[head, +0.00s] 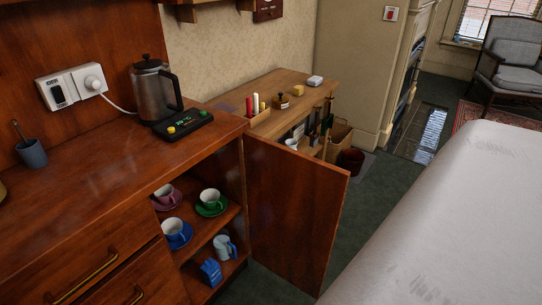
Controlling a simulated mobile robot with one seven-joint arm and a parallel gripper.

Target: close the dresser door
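The dresser (95,160) is reddish-brown wood and fills the left side of the head view. Its door (291,205) stands wide open, hinged at the right side of the compartment and swung out into the room. No handle shows on the face of the door that I see. Inside the open compartment are a purple cup (166,194), a green cup and saucer (210,202), a blue cup and saucer (177,233), a light blue mug (223,247) and a blue packet (210,271). My gripper is not in view.
Drawers with brass handles (82,276) lie left of the compartment. A low wooden bench (280,115) stands behind the door. A large pale rounded surface (455,225) fills the lower right, with green carpet between.

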